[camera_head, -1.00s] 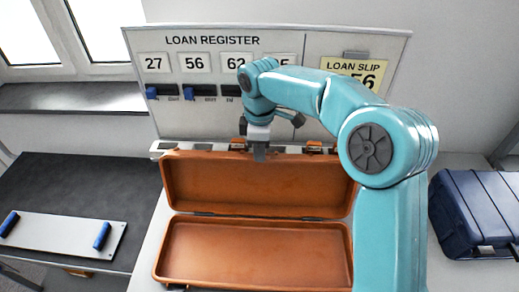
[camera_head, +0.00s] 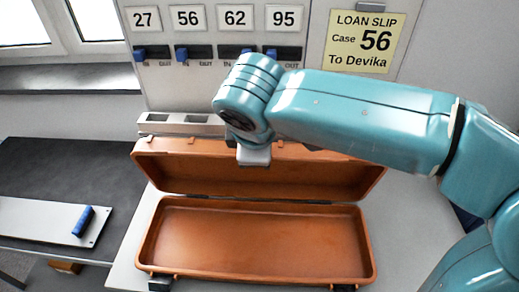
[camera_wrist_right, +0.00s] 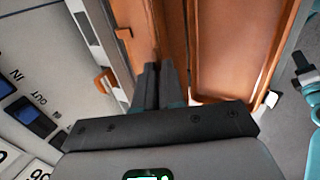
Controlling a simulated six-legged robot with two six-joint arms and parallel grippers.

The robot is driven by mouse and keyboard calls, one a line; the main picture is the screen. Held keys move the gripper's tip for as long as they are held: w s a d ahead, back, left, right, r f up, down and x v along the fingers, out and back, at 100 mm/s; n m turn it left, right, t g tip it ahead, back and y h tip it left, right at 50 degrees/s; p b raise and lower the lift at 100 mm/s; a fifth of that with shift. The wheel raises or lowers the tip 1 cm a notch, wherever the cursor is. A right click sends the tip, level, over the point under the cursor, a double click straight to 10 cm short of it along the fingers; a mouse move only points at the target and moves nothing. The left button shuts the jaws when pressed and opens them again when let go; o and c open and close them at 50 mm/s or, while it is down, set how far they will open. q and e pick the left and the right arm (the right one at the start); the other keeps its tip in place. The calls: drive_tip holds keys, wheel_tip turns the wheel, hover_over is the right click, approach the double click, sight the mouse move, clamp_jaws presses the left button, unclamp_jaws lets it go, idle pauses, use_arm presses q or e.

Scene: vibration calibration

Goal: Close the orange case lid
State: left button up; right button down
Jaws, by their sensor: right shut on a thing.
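The orange case (camera_head: 255,280) stands open on a light table, its empty base toward me. Its lid (camera_head: 170,170) is raised at the hinge along the back of the base and shows its inner face. My right arm reaches in from the right, its wrist over the lid's upper edge. My right gripper (camera_wrist_right: 157,75) is shut on the rim of the lid; the lid also shows in the right wrist view (camera_wrist_right: 180,30). The exact contact of the fingertips is partly hidden. My left gripper is not in view.
Behind the case stands a register panel (camera_head: 205,60) with numbered cards, blue sliders and a yellow loan slip (camera_head: 361,41). A grey slotted bar (camera_head: 180,124) lies at its foot. A plate with a blue handle (camera_head: 83,221) is on the dark table at left.

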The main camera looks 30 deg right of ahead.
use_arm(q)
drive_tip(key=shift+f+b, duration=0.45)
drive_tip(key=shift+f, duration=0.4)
use_arm(e)
drive_tip(key=shift+s+a+f, duration=0.3)
drive_tip(key=shift+s+a, duration=0.15)
drive_tip(key=shift+s, duration=0.2)
drive_tip(key=shift+s+a+f, duration=0.25)
drive_tip(key=shift+s+a, duration=0.2)
drive_tip(key=shift+s, duration=0.2)
drive_tip(key=c, duration=1.2)
unclamp_jaws()
drive_tip(key=shift+w, duration=0.1)
drive_tip(key=shift+c, duration=0.2)
use_arm(q)
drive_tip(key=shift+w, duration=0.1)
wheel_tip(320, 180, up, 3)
drive_tip(key=p, duration=0.3)
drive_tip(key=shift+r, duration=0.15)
use_arm(e)
drive_tip(key=v, duration=1.6)
